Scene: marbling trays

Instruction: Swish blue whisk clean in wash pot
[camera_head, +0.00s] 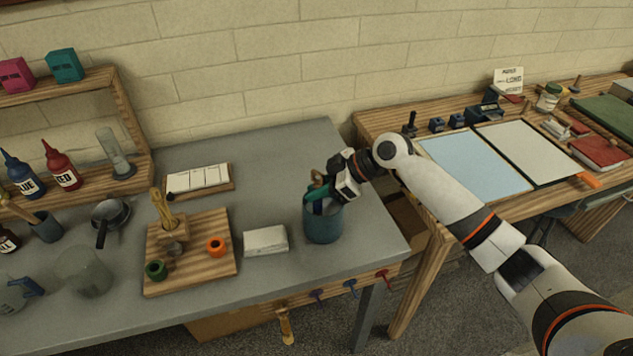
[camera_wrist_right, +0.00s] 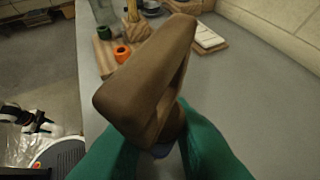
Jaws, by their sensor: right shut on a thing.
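The wash pot (camera_head: 322,227) is a round teal-blue pot near the right end of the grey table. My right gripper (camera_head: 318,191) is at its mouth, with green fingers pointing down. A small dark blue piece (camera_head: 318,207) shows between the fingers at the rim, probably the blue whisk; the rest of it is hidden by the pot and gripper. In the right wrist view my green fingers (camera_wrist_right: 160,152) are shut around a large brown angular thing (camera_wrist_right: 150,85), which seems to be the held whisk seen close. Whether its tip touches the pot's inside is hidden. My left gripper is not in view.
A white block (camera_head: 265,240) lies just left of the pot. Further left is a wooden board (camera_head: 190,275) with green and orange rings. Coloured hooks (camera_head: 350,286) line the table's front edge, with a whisk (camera_head: 286,326) hanging there. A wooden bench (camera_head: 400,127) with sheets stands at right.

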